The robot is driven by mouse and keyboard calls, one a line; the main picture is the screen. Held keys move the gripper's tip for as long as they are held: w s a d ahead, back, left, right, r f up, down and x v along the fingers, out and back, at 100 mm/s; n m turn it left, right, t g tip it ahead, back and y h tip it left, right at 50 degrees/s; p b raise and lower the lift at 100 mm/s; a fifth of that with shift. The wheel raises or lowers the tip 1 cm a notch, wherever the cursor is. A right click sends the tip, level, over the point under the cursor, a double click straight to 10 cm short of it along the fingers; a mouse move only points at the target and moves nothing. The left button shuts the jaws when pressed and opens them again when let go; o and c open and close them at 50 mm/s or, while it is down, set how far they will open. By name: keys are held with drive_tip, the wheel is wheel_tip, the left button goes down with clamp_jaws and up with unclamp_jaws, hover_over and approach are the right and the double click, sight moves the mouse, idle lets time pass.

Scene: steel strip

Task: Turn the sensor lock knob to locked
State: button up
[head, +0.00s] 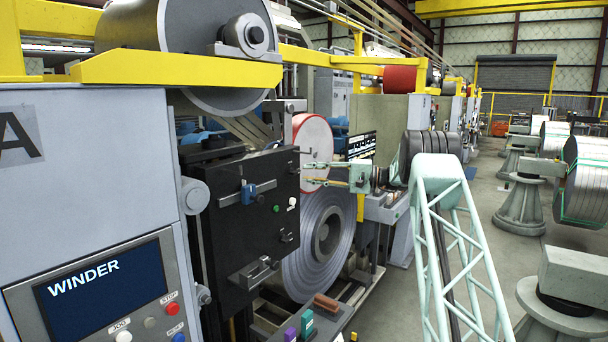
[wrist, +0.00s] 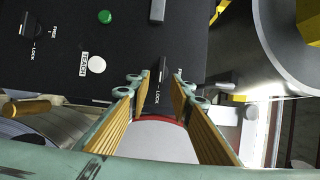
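The black panel (head: 240,222) carries two small dark knobs, each marked FREE and LOCK. One knob (wrist: 162,70) lies between my fingertips in the wrist view, its bar running roughly upright in the picture. Its LOCK mark is below it and FREE to its right; which mark it is set to I cannot tell. The other knob (wrist: 31,25) is at the upper left, and in the head view (head: 286,237) below the buttons. No sensor wording is readable. My gripper (wrist: 157,76) is open, fingers on either side of the first knob, with visible gaps. In the head view my gripper (head: 305,174) is at the panel's right edge.
A green button (wrist: 97,64) and a white TEACH button (wrist: 84,65) are beside the knobs. A blue-handled lever (head: 248,192) projects from the panel. A steel coil (head: 305,255) and a red-rimmed disc (head: 313,140) stand close behind my fingers.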

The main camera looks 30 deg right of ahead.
drive_tip(key=v, duration=0.8)
drive_tip(key=shift+d, duration=0.1)
idle(0.5)
